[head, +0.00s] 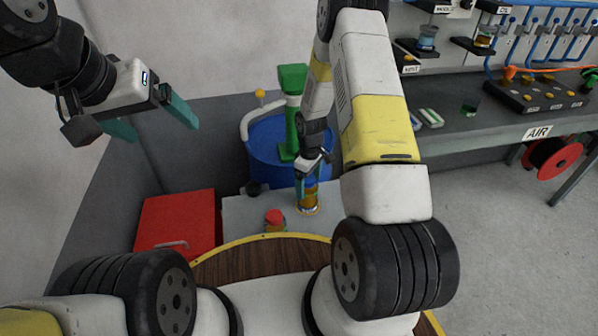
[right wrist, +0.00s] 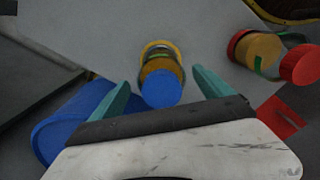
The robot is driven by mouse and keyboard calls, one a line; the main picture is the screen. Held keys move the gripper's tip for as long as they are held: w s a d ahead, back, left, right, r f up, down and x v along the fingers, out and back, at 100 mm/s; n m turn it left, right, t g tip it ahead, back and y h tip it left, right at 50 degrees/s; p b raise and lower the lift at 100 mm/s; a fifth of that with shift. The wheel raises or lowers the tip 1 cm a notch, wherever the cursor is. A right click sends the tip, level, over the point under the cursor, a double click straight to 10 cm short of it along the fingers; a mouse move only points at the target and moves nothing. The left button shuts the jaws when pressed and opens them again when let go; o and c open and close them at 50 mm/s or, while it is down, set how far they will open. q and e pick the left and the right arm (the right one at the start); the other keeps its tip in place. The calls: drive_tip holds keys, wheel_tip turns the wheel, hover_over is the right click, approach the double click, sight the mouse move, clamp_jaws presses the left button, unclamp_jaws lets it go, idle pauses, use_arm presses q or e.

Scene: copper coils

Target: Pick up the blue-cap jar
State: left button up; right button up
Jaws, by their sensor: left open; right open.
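The blue-cap jar (right wrist: 161,73) has an amber body, a yellow ring at its base and a blue cap facing the camera in the right wrist view. In the head view the jar (head: 308,203) stands on a pale grey surface, its upper part partly hidden by my right gripper. My right gripper (head: 309,180) is open just above it. In the right wrist view the teal fingers of this gripper (right wrist: 160,84) are on either side of the cap, with gaps. My left gripper (head: 160,130) is open and empty, high at the left, far from the jar.
A red-cap jar (head: 275,219) stands left of the blue-cap jar on the grey surface (head: 240,214). A red box (head: 176,222) is further left. A blue drum (head: 268,152) with a green post (head: 291,110) stands behind. A workbench (head: 460,130) runs along the right.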

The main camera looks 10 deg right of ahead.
wheel_tip(320, 180, down, 4)
drive_tip(key=shift+a+r, duration=0.1)
drive_tip(key=c, duration=1.7)
drive_tip(key=shift+c, duration=0.5)
drive_tip(key=shift+r, duration=0.15)
